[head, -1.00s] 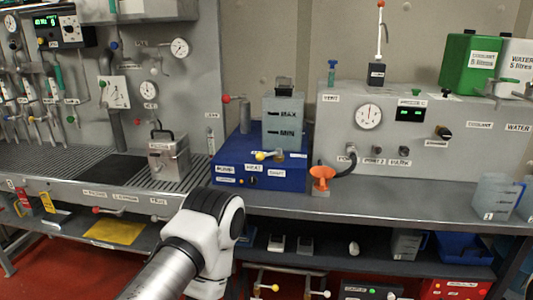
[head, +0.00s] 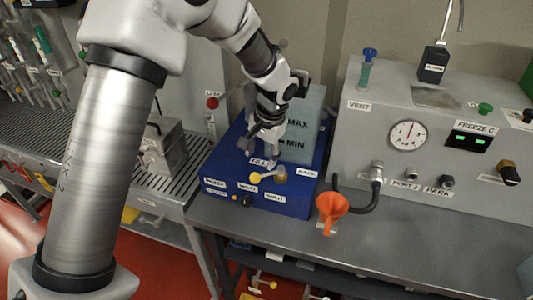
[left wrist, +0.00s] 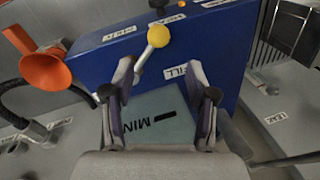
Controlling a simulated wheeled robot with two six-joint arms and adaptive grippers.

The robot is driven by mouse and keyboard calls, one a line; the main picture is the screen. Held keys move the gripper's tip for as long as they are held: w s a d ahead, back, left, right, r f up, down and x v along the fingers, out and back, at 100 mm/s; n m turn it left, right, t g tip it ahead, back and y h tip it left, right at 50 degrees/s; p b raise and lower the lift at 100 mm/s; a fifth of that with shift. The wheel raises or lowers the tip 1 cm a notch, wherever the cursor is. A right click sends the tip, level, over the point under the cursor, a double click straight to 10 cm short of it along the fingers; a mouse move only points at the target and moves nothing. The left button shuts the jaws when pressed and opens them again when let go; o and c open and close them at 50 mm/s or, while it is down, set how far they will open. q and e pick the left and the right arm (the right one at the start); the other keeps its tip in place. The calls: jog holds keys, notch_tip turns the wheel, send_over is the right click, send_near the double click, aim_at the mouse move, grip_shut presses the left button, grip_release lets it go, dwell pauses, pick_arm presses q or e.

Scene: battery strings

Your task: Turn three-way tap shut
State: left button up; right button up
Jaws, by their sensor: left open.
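The three-way tap (head: 280,173) sits on top of the blue box (head: 216,170), near its front edge. Its lever ends in a yellow ball (head: 254,178) and points left in the head view. A FILL label lies behind it. My right gripper is out of view.
A translucent tank (head: 305,122) marked MAX and MIN stands on the blue box close behind my gripper. An orange funnel (head: 331,206) with a black hose is to the right. A metal box (head: 160,148) stands left. The front bench top is clear right of the funnel.

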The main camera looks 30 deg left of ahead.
aim_at(255, 175)
pick_arm(q)
jog(key=shift+s+f+p, duration=0.35)
jog(key=shift+s+f, duration=0.55)
jog(key=shift+f, duration=0.2)
jog(key=f, duration=0.1)
jog(key=a+f, duration=0.1)
jog(key=f, duration=0.2)
jog(key=shift+w+a+f+p, duration=0.15)
jog(key=shift+w+f+p, duration=0.1)
jog(key=shift+w+p, duration=0.15)
jog(key=shift+w+f, duration=0.15)
jog(key=shift+f, duration=0.15)
jog(key=shift+s+r, duration=0.15)
jog(key=shift+s, duration=0.05)
jog(key=shift+s+r, duration=0.1)
jog(key=shift+s, duration=0.05)
jog(key=c, duration=0.5)
grip_shut()
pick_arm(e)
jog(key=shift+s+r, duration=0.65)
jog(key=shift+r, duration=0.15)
